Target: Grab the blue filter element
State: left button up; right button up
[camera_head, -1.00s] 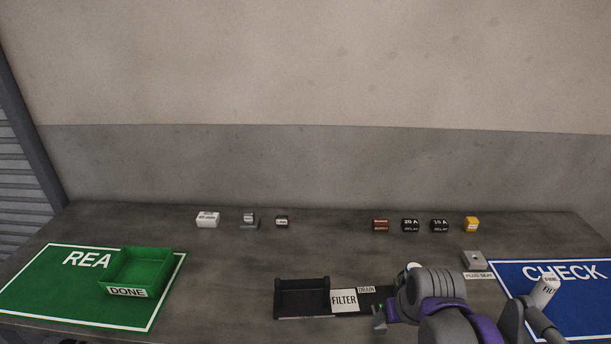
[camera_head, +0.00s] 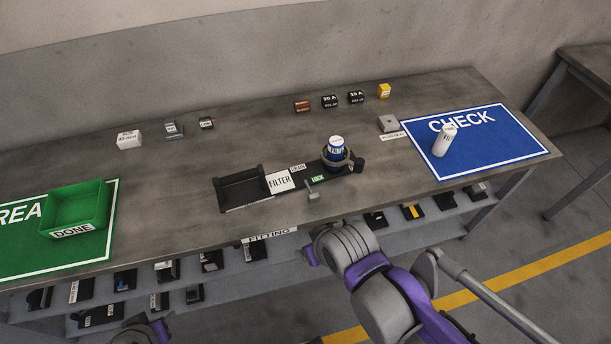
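The blue filter element (camera_head: 336,151), a blue and white cylinder with a white top, stands upright in the round black holder (camera_head: 353,163) of the filter fixture. My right arm comes in from the lower right. Its gripper end (camera_head: 312,250) is in front of the bench's front edge, apart from the element; its fingers are too small and hidden to read. Part of my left arm's end (camera_head: 145,331) shows at the bottom left, far from the element; its fingers are not clear.
A white cylinder (camera_head: 444,141) stands on the blue CHECK mat (camera_head: 500,135). A green DONE bin (camera_head: 75,230) is left. Several small parts line the back. Shelves with labelled parts lie below.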

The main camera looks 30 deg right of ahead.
aim_at(336, 143)
jog(key=l+z, duration=0.25)
jog(key=z, duration=0.25)
jog(key=k+l+z, duration=0.1)
jog(key=l+z, duration=0.2)
jog(key=z, duration=0.15)
